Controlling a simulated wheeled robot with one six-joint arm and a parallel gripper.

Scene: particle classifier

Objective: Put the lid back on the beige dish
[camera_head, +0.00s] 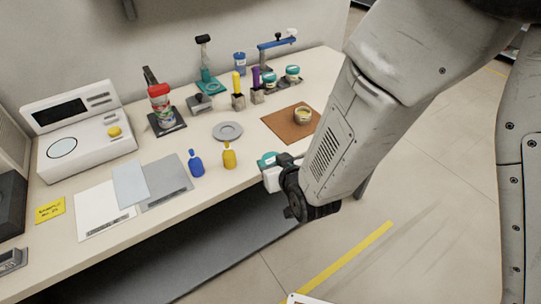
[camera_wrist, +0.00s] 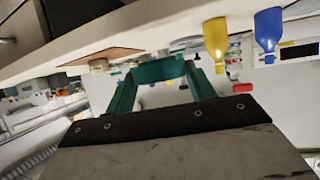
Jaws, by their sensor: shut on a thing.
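The beige dish (camera_head: 303,115) stands open on a brown mat (camera_head: 281,124) towards the table's right end. Its contents look yellowish. It also shows small in the wrist view (camera_wrist: 98,65). My gripper (camera_head: 270,166) is at the table's front edge, left of and nearer than the mat, apart from the dish. It is shut on a teal piece that looks like the lid (camera_head: 266,158). My arm hides part of it. In the wrist view, teal fingers (camera_wrist: 158,75) frame a gap, and I cannot clearly tell the lid from the fingertips.
Two teal-lidded jars (camera_head: 293,73) (camera_head: 270,80) stand behind the mat. A white scale (camera_head: 85,135) stands far left.

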